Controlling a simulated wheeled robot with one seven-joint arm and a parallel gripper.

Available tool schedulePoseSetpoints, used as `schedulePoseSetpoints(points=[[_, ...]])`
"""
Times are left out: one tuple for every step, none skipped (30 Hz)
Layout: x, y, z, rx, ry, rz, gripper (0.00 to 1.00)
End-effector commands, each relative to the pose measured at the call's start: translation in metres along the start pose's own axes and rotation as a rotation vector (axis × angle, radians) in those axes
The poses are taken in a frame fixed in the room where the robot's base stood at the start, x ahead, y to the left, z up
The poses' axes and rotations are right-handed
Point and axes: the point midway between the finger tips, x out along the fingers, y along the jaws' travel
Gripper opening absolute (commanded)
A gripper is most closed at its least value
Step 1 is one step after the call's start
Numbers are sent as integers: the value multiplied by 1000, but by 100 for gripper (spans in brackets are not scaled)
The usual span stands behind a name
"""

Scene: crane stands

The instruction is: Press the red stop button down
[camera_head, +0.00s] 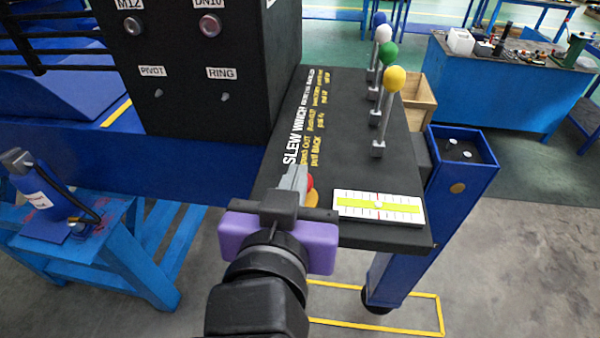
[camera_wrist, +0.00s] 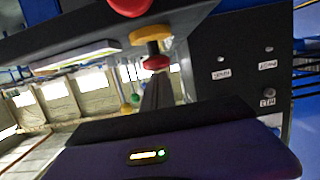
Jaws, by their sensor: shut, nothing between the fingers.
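The red stop button (camera_head: 309,182) sits on a yellow collar near the front edge of the dark panel, partly hidden by my gripper in the head view. In the wrist view, which looks inverted, a red cap (camera_wrist: 156,62) shows with a yellow collar behind it. My gripper (camera_head: 296,170) is shut and empty, its grey fingers just left of the button. In the wrist view its dark fingertips (camera_wrist: 157,80) lie close to the red cap. I cannot tell whether they touch, nor whether the button is pressed down.
A white and yellow level gauge (camera_head: 378,206) lies right of the button. Several ball-topped levers stand behind, the nearest yellow (camera_head: 395,78). A dark control box (camera_head: 200,75) rises at the back left. Another red rounded part (camera_wrist: 130,6) is cut off at the wrist view's top edge.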

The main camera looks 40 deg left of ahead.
Motion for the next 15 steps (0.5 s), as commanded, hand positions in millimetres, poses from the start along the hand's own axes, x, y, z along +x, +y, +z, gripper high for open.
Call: schedulePoseSetpoints(points=[[0, 0, 0, 0, 0, 0, 0], [0, 0, 0, 0, 0, 0, 0], [0, 0, 0, 0, 0, 0, 0], [0, 0, 0, 0, 0, 0, 0], [0, 0, 0, 0, 0, 0, 0], [0, 0, 0, 0, 0, 0, 0], [0, 0, 0, 0, 0, 0, 0], [0, 0, 0, 0, 0, 0, 0], [0, 0, 1, 0, -1, 0, 0], [1, 0, 4, 0, -1, 0, 0], [2, 0, 7, 0, -1, 0, 0], [3, 0, 12, 1, -3, 0, 0], [4, 0, 16, 1, -4, 0, 0], [4, 0, 19, 1, -4, -1, 0], [5, -1, 22, 1, -3, -1, 0]])
